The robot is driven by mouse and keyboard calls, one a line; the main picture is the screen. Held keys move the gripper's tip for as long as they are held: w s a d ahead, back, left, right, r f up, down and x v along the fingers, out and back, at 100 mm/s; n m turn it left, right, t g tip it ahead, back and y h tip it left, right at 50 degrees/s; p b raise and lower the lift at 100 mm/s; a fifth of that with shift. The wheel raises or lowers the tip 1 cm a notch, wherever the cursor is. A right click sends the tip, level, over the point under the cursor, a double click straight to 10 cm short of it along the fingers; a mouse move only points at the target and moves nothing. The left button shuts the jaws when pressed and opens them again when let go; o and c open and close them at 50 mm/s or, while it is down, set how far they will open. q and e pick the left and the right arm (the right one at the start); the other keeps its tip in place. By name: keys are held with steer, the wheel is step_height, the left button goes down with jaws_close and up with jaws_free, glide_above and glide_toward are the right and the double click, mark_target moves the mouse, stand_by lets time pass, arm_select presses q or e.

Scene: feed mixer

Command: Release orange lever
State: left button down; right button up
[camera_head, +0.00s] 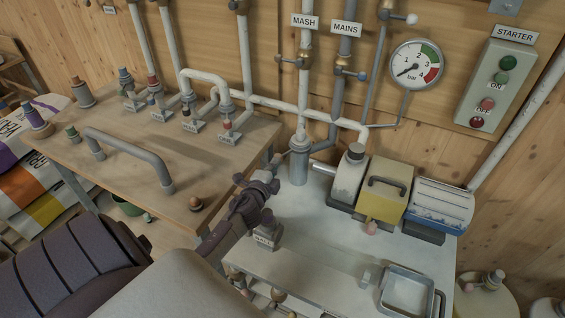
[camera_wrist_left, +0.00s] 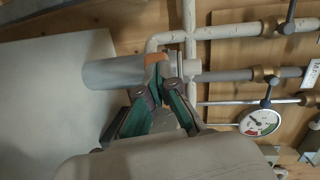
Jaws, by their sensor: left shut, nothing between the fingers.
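My left gripper (camera_head: 268,184) is above the pale metal bench, near the grey upright cylinder (camera_head: 299,160) in the head view. In the left wrist view its green-sided fingers (camera_wrist_left: 163,72) are shut, with nothing held between them. A small orange part (camera_wrist_left: 155,59) shows right by the fingertips, at the end of a grey cylinder (camera_wrist_left: 113,72). It may be the orange lever; its full shape is hidden behind the fingers, and I cannot tell whether they touch it. No orange lever stands out in the head view. My right gripper is not in view.
A yellow-covered machine (camera_head: 385,192) with a grey motor and a blue-based unit stands right of the gripper. A metal tray (camera_head: 408,291) lies at the bench front. A wooden table (camera_head: 150,150) with valves and a curved handle is on the left. A pressure gauge (camera_head: 415,65) hangs behind.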

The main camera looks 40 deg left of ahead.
arm_select(q)
steer(key=shift+w+a, duration=0.15)
steer(key=shift+a, duration=1)
arm_select(e)
steer(key=shift+d+f, duration=0.15)
steer(key=shift+d, duration=0.05)
steer(key=shift+s+a, duration=0.1)
steer(key=shift+a, duration=0.1)
